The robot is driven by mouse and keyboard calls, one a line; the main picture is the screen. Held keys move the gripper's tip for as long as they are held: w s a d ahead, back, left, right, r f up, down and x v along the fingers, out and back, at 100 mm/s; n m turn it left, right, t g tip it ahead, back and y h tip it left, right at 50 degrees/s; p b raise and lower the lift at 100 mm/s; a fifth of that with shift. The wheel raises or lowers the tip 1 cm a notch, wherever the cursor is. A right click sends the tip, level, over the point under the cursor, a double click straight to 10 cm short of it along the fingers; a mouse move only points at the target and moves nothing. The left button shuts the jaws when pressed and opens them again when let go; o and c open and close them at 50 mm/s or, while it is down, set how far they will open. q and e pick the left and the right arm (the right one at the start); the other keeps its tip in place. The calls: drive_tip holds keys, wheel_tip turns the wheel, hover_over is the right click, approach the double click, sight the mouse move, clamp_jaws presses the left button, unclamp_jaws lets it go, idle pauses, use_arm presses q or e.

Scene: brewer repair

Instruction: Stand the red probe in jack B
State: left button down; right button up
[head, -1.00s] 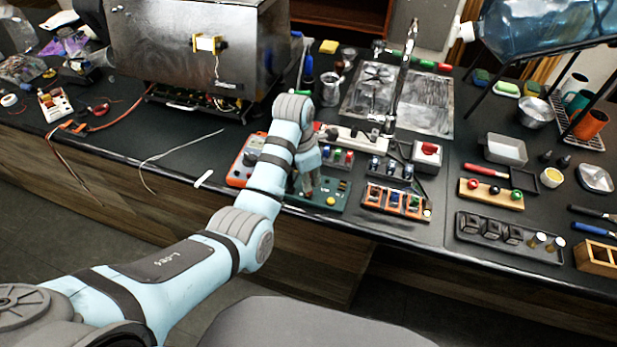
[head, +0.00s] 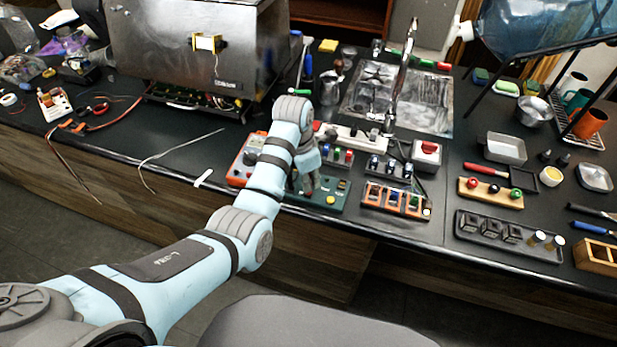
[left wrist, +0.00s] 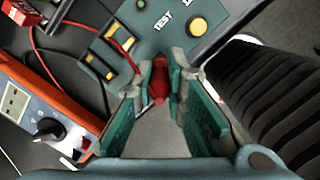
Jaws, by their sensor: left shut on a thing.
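My left gripper (head: 308,186) is over the green test board (head: 332,197) near the counter's front edge. In the left wrist view the gripper (left wrist: 160,76) is shut on the red probe (left wrist: 158,84), which sits between the two fingers. A red lead (left wrist: 122,52) runs beside the fingers across the board. The board (left wrist: 172,45) shows a TEST label and a round yellow button. The probe's tip and jack B are hidden or cannot be made out, so I cannot tell whether the tip touches the board. My right gripper is not in view.
An orange meter (left wrist: 50,98) with a dark dial lies left of the board; it also shows in the head view (head: 243,168). An orange-framed module (head: 394,201) stands to the right. A big metal brewer housing (head: 200,50) stands behind.

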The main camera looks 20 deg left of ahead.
use_arm(q)
drive_tip(key=shift+f, duration=0.25)
idle(0.4)
drive_tip(key=c, duration=1.6)
unclamp_jaws()
drive_tip(key=shift+o, duration=0.2)
